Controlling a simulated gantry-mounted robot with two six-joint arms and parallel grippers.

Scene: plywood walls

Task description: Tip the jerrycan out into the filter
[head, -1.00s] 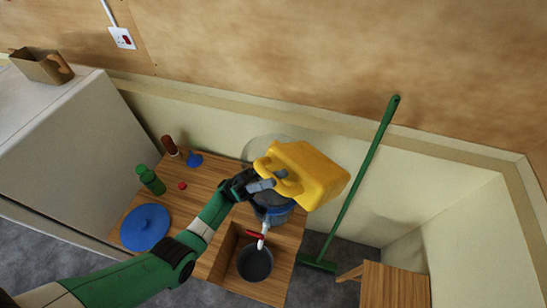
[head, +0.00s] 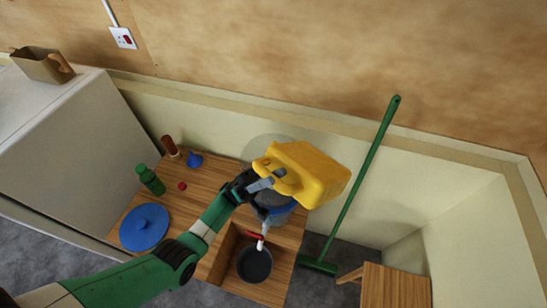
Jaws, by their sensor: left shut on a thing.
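The yellow jerrycan (head: 312,175) is held tilted in the air above the filter. My left gripper (head: 262,185) is shut on its handle. The filter (head: 275,213), a greyish bucket-like vessel with a blue rim, stands on the wooden bench below and is partly hidden by the jerrycan and gripper. A red-handled tap (head: 258,236) sits at its front. I cannot see the jerrycan's mouth clearly or whether water flows. My right gripper is out of view.
A dark pot (head: 254,264) sits in the bench's lower recess under the tap. A blue lid (head: 145,227), green bottle (head: 150,180), red cap (head: 182,186), blue funnel (head: 194,160) and brown bottle (head: 170,147) are on the bench's left. A green broom (head: 362,185) leans at the right.

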